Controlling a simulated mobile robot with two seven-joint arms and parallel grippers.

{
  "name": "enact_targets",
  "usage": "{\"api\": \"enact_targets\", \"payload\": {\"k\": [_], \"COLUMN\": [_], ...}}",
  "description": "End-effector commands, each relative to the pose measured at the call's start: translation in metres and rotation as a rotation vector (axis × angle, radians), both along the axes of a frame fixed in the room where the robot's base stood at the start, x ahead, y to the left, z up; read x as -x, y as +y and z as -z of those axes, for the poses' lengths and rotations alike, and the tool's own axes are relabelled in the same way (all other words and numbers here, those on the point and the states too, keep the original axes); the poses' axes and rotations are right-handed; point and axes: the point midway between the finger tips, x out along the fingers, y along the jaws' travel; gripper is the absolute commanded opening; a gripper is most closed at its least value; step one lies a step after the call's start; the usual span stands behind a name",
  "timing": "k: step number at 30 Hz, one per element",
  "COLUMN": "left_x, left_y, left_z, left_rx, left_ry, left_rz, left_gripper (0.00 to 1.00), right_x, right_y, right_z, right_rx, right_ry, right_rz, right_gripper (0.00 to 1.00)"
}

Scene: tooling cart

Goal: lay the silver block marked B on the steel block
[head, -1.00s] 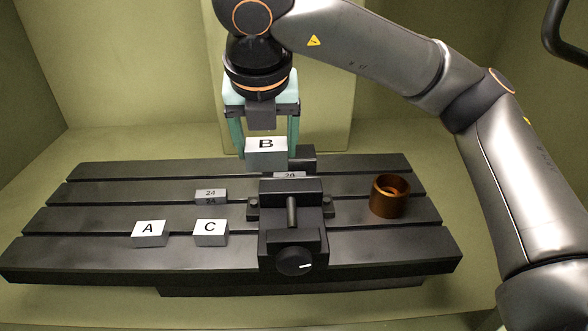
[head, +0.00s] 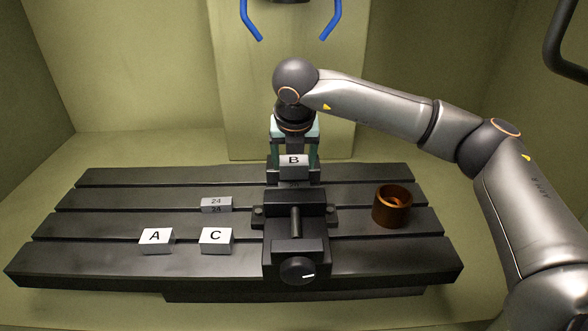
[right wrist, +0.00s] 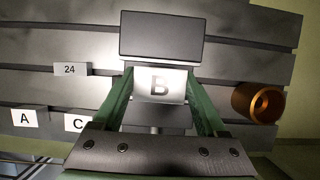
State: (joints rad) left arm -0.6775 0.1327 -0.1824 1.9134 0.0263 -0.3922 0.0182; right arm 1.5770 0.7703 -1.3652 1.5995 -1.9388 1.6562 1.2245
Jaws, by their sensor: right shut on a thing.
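The silver block marked B (head: 293,160) is in my right gripper (head: 294,163), which is shut on it and points down over the rear of the black vise (head: 297,232). It also shows in the right wrist view (right wrist: 160,86), between the green fingers. A grey block marked 24 (head: 216,203) lies on the slotted table to the left of the vise. A second block marked 24, at the vise jaws a second ago, is now hidden around block B. I cannot tell whether B touches anything below. My left gripper is not in view.
Silver blocks A (head: 156,240) and C (head: 216,241) stand at the front left of the slotted table (head: 110,262). A copper-coloured ring (head: 391,207) stands right of the vise. Two blue nozzle-like parts (head: 332,20) hang at the top.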

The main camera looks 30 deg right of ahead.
Motion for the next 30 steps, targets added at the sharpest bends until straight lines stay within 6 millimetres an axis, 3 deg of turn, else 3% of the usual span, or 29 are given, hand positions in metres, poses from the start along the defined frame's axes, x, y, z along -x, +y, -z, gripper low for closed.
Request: {"api": "enact_targets", "payload": {"k": [6, 17, 18, 24, 30], "left_x": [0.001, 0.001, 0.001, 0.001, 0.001], "left_y": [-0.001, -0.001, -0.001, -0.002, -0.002], "left_z": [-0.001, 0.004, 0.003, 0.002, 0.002], "left_rx": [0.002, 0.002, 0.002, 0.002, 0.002], "left_ry": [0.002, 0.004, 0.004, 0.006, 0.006], "left_rz": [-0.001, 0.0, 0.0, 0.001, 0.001], "left_gripper": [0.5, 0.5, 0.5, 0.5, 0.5], "right_x": [0.001, 0.001, 0.001, 0.001, 0.001], "right_y": [0.0, 0.0, 0.0, 0.0, 0.0], "right_z": [0.027, 0.032, 0.032, 0.031, 0.031], "right_rx": [0.001, 0.0, 0.0, 0.0, 0.0], "right_ry": [0.0, 0.0, 0.001, 0.001, 0.001], "right_rz": [0.0, 0.001, 0.001, 0.0, 0.0], "right_gripper": [0.03, 0.03, 0.77, 0.99, 1.0]}}
